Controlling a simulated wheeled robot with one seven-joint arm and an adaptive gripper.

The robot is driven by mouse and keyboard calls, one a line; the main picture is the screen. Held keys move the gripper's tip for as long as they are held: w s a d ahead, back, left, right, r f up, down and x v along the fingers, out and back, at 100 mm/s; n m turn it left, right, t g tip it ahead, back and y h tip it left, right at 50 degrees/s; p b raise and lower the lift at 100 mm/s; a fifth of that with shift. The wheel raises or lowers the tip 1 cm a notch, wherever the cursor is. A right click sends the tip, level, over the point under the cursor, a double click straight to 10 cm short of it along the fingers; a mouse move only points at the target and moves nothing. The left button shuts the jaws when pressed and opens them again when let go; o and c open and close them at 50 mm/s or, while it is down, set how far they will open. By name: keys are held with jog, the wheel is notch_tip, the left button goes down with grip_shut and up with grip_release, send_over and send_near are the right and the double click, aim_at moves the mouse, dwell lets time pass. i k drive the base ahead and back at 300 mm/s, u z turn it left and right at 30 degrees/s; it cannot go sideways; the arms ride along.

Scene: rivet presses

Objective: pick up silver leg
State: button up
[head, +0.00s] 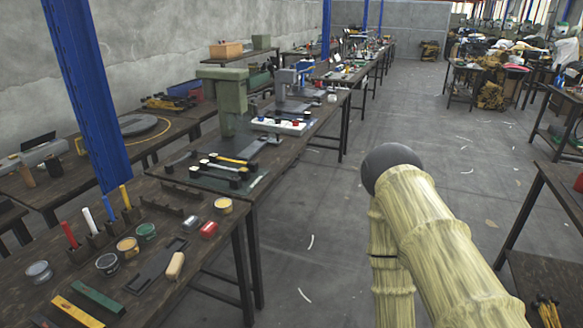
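A pale white or silver upright leg (89,220) stands in a dark holder on the near wooden workbench at the left. It is in a row between a red leg (69,234) and a blue leg (107,208), with a yellow leg (125,197) at the row's far end. The pale leg is the closest match I see to a silver one; its exact finish is too small to tell. My arm, pale yellow with a dark rounded joint, fills the lower right over the aisle, apart from the bench. My gripper is not in view.
A blue post (90,90) rises at the left. The grey aisle floor (330,240) is mostly clear.

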aim_at(205, 165)
jog(key=z, duration=0.95)
jog(key=i, duration=2.85)
jog(key=u, duration=2.95)
